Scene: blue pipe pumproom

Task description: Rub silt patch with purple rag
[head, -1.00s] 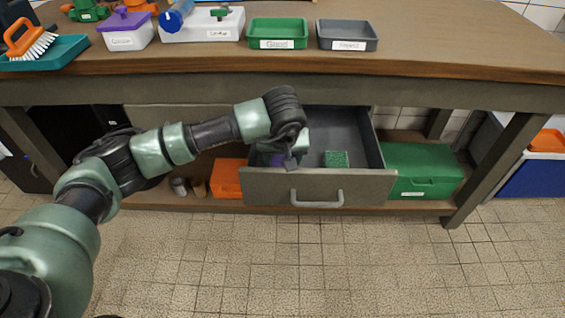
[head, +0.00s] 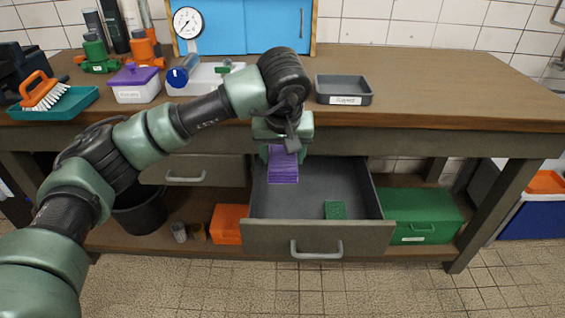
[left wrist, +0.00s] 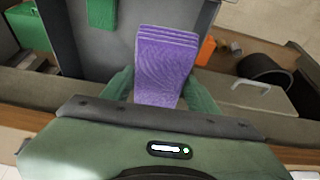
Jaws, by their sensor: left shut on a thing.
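The purple rag (head: 283,170) is folded and hangs below my left gripper (head: 282,153), above the open drawer's left part. In the left wrist view the rag (left wrist: 166,58) sits between the green fingers of my left gripper (left wrist: 160,95), which is shut on it. The drawer (head: 305,235) is pulled out under the bench, and a green sponge (head: 335,210) lies inside it on the right. I cannot make out a silt patch in either view. My right gripper is not in view.
The bench top (head: 440,110) carries a grey tray (head: 343,89), a purple-lidded tub (head: 134,84) and a teal tray with a brush (head: 60,104). A green case (head: 420,215) and an orange box (head: 229,224) flank the drawer below. The bench's right side is clear.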

